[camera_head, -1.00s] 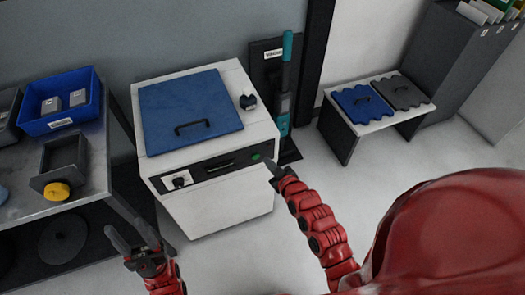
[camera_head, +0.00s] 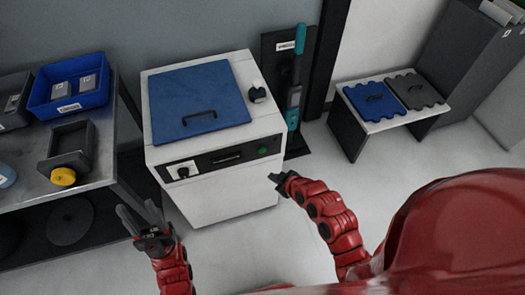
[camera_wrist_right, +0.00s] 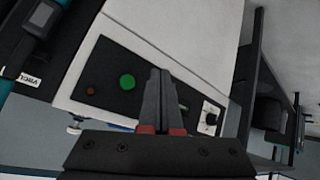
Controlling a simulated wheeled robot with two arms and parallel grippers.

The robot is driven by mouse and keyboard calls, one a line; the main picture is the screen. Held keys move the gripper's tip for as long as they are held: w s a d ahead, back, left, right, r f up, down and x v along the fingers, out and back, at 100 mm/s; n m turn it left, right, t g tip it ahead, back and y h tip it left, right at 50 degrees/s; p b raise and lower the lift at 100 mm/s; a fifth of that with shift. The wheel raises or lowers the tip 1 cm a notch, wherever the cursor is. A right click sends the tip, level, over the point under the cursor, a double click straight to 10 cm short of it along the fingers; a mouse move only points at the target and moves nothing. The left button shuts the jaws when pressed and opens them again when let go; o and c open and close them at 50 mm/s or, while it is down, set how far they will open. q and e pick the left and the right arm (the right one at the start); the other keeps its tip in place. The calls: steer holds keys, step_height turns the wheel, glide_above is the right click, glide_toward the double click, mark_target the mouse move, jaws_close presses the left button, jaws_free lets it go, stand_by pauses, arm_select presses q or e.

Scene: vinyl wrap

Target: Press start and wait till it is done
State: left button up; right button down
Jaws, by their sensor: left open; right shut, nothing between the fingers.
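The white machine (camera_head: 220,197) stands in the middle, with a closed blue lid (camera_head: 197,97) and a black handle on top. Its black front panel carries a green start button (camera_head: 263,150) at the right end and a white dial (camera_head: 182,170) at the left. In the right wrist view the green button (camera_wrist_right: 127,82) shows beside my fingertips, apart from them. My right gripper (camera_head: 274,181) is shut and empty, in front of and below the button. My left gripper (camera_head: 140,216) is open and empty at the lower left, in front of the workbench side.
A metal workbench (camera_head: 105,165) on the left holds a blue bin (camera_head: 95,100) and a black box with a yellow knob (camera_head: 63,176). A teal tool (camera_head: 294,95) stands right of the machine. A low bench (camera_head: 410,122) carries blue and grey plates. The floor between is clear.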

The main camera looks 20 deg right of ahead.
mark_target(262, 150)
steer(key=w+b, duration=0.2)
steer(key=w, duration=0.6)
steer(key=shift+a, duration=0.2)
stand_by(1.7)
steer(key=shift+w+b, duration=0.5)
steer(key=shift+b, duration=0.05)
steer(key=shift+w+b, duration=0.35)
steer(key=shift+w, duration=0.05)
stand_by(0.6)
steer(key=shift+s, duration=0.85)
